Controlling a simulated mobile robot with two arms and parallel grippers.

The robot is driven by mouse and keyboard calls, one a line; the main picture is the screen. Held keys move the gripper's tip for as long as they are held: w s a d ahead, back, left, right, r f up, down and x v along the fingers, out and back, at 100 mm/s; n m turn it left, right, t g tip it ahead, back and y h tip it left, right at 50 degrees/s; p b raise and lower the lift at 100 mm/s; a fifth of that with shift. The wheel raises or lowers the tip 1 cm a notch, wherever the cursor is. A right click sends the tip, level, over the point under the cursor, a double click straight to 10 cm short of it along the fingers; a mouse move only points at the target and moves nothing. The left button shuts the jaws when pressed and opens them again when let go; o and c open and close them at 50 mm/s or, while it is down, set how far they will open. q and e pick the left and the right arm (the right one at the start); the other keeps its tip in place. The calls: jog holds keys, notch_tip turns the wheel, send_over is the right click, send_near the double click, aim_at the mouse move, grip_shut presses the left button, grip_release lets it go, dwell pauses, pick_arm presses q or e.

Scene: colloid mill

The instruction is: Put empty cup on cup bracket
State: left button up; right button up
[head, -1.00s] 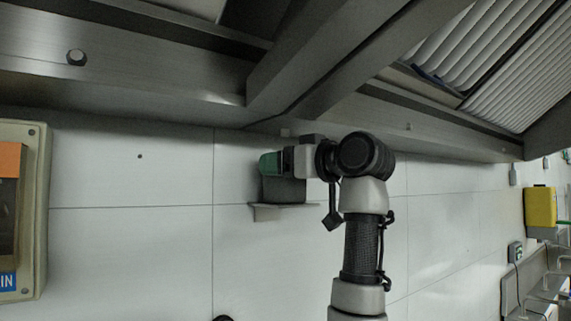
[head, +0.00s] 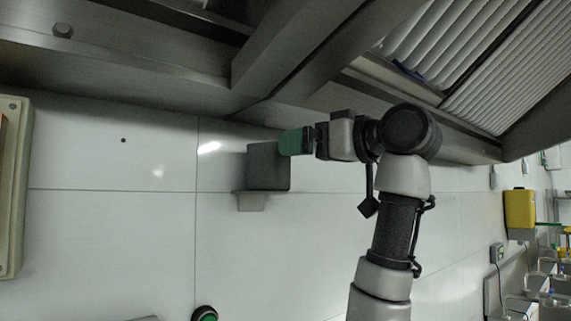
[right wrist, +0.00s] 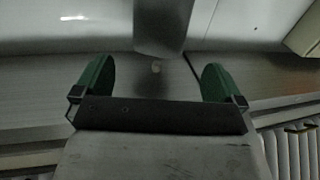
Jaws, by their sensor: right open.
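The cup (head: 268,168) is a dark grey, square-looking vessel. It stands upright on the cup bracket (head: 252,202), a small grey shelf on the white wall. In the right wrist view the cup (right wrist: 163,24) is at the top centre, beyond the fingertips. My right gripper (head: 291,142) has green fingers and overlaps the cup's upper right corner in the head view. In the right wrist view the gripper (right wrist: 157,72) is open, with its fingers wide apart and nothing between them. My left gripper is not in view.
A large grey metal hood or frame (head: 150,75) runs across the top, close above my right arm. A beige box (head: 12,190) is on the wall at left. A green-topped button (head: 206,314) is at the bottom. A yellow container (head: 519,208) is far right.

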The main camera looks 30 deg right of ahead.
jog(key=v, duration=0.2)
jog(key=shift+s, duration=0.25)
dwell(0.5)
